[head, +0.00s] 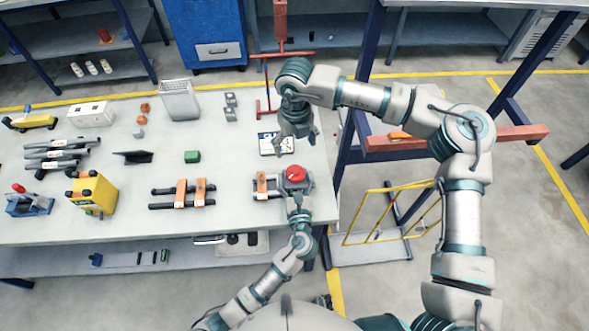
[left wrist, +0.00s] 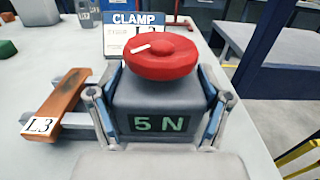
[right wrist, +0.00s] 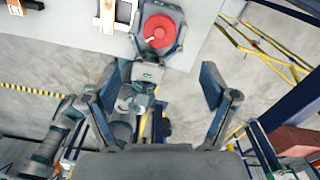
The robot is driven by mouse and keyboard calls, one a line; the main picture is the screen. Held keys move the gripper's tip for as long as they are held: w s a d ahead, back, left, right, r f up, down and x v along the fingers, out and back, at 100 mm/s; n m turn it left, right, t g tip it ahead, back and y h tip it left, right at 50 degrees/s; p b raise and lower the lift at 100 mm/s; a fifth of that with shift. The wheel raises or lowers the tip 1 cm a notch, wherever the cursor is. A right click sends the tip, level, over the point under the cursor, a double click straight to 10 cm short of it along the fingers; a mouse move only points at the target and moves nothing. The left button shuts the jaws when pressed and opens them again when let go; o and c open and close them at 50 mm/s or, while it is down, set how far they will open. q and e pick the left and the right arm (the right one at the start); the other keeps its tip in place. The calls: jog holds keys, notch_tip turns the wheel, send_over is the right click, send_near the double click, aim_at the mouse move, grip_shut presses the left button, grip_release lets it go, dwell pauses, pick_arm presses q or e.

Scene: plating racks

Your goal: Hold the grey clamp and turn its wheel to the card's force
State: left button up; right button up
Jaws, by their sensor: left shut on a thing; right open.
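The grey clamp (head: 280,186) sits near the table's right front corner. Its red wheel (left wrist: 162,55) has a white mark pointing left in the left wrist view, and its display (left wrist: 158,124) reads 5 N. My left gripper (left wrist: 160,112) is shut on the clamp's grey body, one finger on each side. A brown strip (left wrist: 57,103) labelled L3 lies across the clamp's bars. The card (head: 276,144) stands behind the clamp; its lower part is hidden by the wheel in the left wrist view. My right gripper (head: 297,138) is open and empty above the table, behind the wheel.
Another clamp-like pair of bars with orange strips (head: 181,193) lies to the left. A blue-legged rack (head: 345,170) rises beyond the table's right edge.

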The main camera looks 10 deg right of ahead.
aim_at(296, 171)
notch_tip(296, 171, down, 12)
jog(key=shift+r, duration=0.1)
dwell(0.4)
jog(key=c, duration=1.2)
